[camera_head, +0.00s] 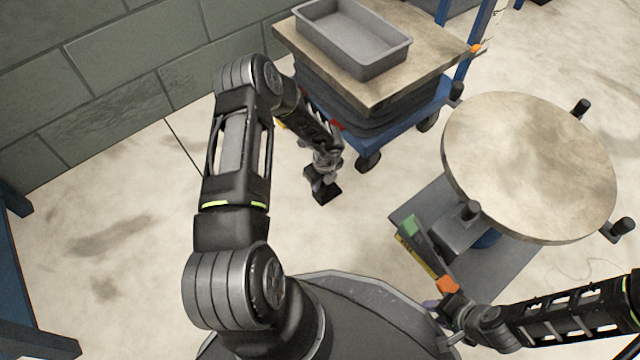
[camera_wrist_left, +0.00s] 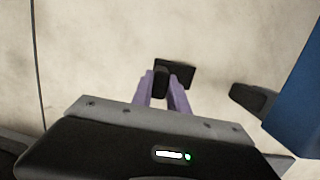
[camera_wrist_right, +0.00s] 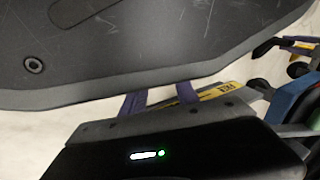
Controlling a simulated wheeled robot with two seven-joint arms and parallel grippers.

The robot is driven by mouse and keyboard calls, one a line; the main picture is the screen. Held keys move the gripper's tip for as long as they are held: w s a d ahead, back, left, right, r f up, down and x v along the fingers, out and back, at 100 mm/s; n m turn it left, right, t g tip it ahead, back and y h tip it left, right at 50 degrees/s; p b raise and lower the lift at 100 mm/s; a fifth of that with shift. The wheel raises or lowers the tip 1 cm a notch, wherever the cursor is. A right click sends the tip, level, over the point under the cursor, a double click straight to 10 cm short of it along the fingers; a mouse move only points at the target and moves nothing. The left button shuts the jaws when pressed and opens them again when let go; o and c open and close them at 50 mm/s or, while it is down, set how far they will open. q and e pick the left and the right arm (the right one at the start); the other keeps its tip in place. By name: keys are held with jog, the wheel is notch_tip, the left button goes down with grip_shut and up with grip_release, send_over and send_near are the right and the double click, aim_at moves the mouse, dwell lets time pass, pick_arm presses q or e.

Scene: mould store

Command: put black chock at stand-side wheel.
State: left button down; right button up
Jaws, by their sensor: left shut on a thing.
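The black chock (camera_head: 327,194) is in my left gripper (camera_head: 324,178), low over the floor in front of the blue cart. The left wrist view shows the chock (camera_wrist_left: 178,72) with its upright part between the purple fingertips (camera_wrist_left: 162,88). Whether its base touches the floor I cannot tell. A black cart wheel (camera_head: 368,160) is to the right of the chock, with clear floor between. Another wheel (camera_head: 428,122) shows nearer the round stand. A dark wheel (camera_wrist_left: 254,100) shows beside the blue frame in the left wrist view. My right gripper (camera_wrist_right: 158,103) is empty, its fingers apart.
The blue cart (camera_head: 400,133) carries a wooden board (camera_head: 430,70) with a grey tray (camera_head: 370,62). A round-topped stand (camera_head: 530,165) is at right, its grey base (camera_head: 510,265) beneath. A block wall (camera_head: 130,65) runs behind.

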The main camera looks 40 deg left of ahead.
pick_arm(q)
jog(key=shift+f, duration=0.1)
jog(key=c, duration=1.3)
grip_release()
jog(key=r+p, duration=0.1)
jog(key=r, duration=0.3)
jog(key=d+r+p, duration=0.1)
jog(key=r+p, duration=0.1)
jog(key=r, duration=0.2)
jog(key=r+p, duration=0.2)
jog(key=r, duration=0.2)
jog(key=shift+s+d+r, duration=0.1)
jog(key=shift+s+d, duration=0.2)
jog(key=shift+d, duration=0.05)
